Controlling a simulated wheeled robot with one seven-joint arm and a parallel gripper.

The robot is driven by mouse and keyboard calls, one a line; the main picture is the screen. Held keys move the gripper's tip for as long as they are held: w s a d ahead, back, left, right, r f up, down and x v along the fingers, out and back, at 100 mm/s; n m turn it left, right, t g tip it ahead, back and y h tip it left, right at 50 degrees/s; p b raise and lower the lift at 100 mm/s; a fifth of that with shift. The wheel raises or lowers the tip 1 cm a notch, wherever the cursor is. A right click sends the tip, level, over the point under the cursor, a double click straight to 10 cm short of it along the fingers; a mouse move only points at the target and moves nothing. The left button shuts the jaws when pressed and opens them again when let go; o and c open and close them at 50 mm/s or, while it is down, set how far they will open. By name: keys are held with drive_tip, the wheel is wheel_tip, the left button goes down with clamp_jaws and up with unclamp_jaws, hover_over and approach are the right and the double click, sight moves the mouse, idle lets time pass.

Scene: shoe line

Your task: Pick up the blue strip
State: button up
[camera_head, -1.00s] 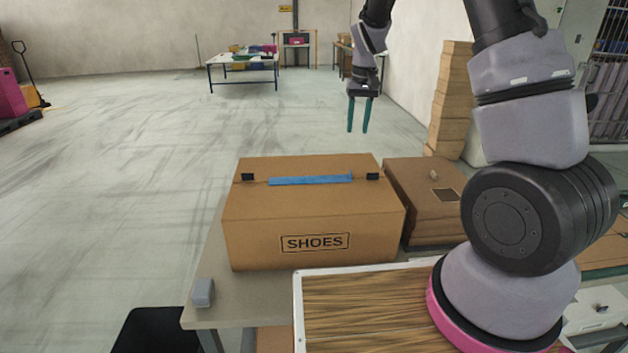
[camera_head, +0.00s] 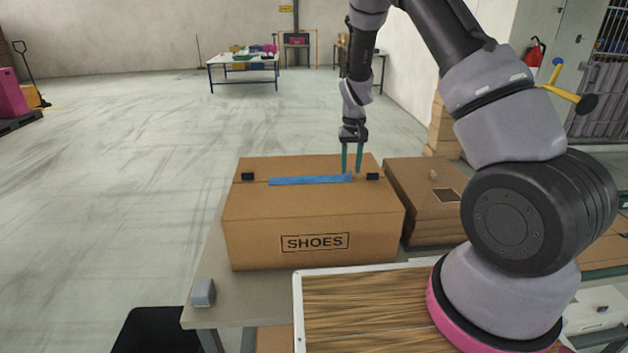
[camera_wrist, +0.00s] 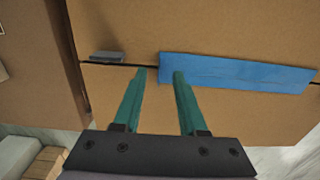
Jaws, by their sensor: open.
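The blue strip (camera_head: 308,181) lies flat along the seam on top of a closed cardboard box marked SHOES (camera_head: 315,220). In the wrist view, the strip (camera_wrist: 240,73) runs to the right edge, with the seam of the box (camera_wrist: 110,30) passing under it. My gripper (camera_head: 351,171) is open with two green fingers, at the strip's right end in the head view. In the wrist view, the right fingertip of my gripper (camera_wrist: 160,73) overlaps the strip's end and the left fingertip is just beyond it. Whether the fingertips touch the box is unclear.
Black clips (camera_head: 372,176) sit on the box seam at both ends of the strip. A second brown box (camera_head: 425,205) stands close on the right. A small grey block (camera_head: 203,293) is on the table at front left. A wood-topped tray (camera_head: 350,312) lies in front.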

drive_tip(key=shift+f, duration=0.5)
drive_tip(key=shift+c, duration=0.3)
clamp_jaws()
wheel_tip(320, 180, up, 10)
drive_tip(key=shift+r, duration=0.1)
